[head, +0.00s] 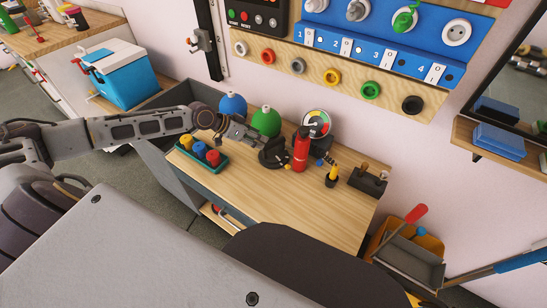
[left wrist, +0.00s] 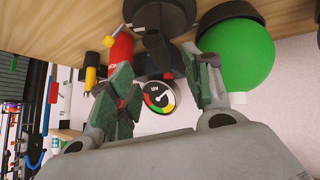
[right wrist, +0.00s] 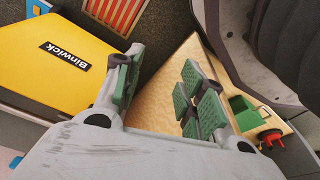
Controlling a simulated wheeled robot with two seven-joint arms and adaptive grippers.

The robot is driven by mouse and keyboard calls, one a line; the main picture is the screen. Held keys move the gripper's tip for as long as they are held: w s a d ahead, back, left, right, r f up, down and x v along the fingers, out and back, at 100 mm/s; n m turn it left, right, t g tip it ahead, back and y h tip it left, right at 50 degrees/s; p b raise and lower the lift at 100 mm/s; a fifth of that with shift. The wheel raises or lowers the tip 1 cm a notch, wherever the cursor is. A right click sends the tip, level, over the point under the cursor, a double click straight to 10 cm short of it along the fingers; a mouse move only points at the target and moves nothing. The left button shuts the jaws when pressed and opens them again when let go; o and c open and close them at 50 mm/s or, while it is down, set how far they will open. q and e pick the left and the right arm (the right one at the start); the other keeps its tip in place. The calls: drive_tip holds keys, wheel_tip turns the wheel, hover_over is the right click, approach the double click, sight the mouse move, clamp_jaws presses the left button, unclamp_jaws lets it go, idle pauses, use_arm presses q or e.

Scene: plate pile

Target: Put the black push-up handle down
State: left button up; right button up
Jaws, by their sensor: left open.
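The black push-up handle (head: 273,154) is at the wooden worktop, left of a red cylinder. In the left wrist view its dark round part (left wrist: 160,14) is against the wood, with a stem and a grip (left wrist: 158,52) reaching toward my fingers. My left gripper (head: 252,137) is open, and it shows in the left wrist view (left wrist: 163,80) with a finger on each side of the grip's end. I cannot tell whether a finger touches it. My right gripper (right wrist: 157,88) is open and empty in the right wrist view.
A green dome (head: 267,121) and a blue dome (head: 233,105) stand behind my left gripper. The red cylinder (head: 301,150), a gauge (head: 316,122) and a yellow-black tool (head: 332,176) are to the right. A green tray (head: 203,158) is left. The worktop's front is clear.

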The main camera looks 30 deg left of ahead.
sight(269, 143)
use_arm(q)
drive_tip(key=shift+x, duration=1.35)
drive_tip(key=shift+f, duration=0.1)
use_arm(e)
drive_tip(key=shift+w+a+r, duration=0.1)
drive_tip(key=shift+a+r, duration=0.25)
drive_tip(key=shift+r, duration=0.45)
drive_tip(key=shift+w, duration=0.1)
use_arm(q)
drive_tip(key=shift+w+d+b, duration=0.1)
drive_tip(key=shift+w+b, duration=0.05)
drive_tip(key=shift+b, duration=0.15)
